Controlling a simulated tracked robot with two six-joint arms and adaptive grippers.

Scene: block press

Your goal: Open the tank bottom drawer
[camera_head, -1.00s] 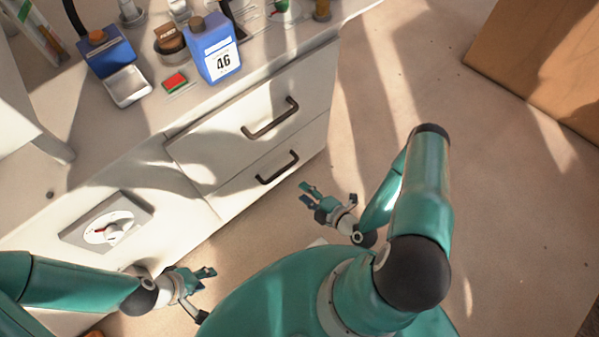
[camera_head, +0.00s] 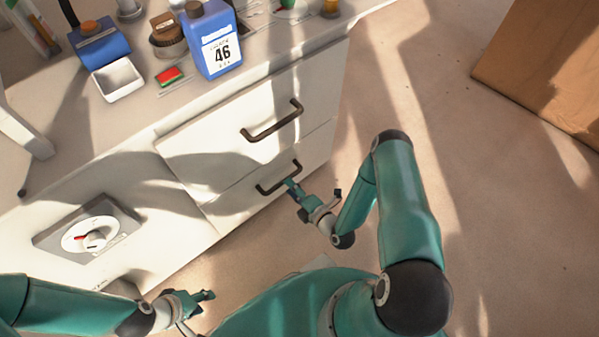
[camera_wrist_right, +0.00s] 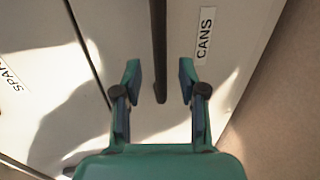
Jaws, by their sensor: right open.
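The cabinet's lower drawer (camera_head: 235,203) is white and shut, with a dark bar handle (camera_head: 270,189). In the right wrist view, the open fingers of my right gripper (camera_wrist_right: 158,80) stand on either side of the end of the dark handle (camera_wrist_right: 159,45), with gaps at both sides. A "CANS" label (camera_wrist_right: 204,36) is on this drawer's front. My left gripper (camera_head: 200,311) is open and empty at the lower left, away from the drawers.
The upper drawer (camera_head: 205,140) with its dark handle (camera_head: 272,131) is shut. On the counter stand a blue "46" canister (camera_head: 212,40), a white tray (camera_head: 118,79) and a red-green block (camera_head: 169,76). A dial panel (camera_head: 88,230) is at left. Open floor (camera_head: 450,170) lies at right.

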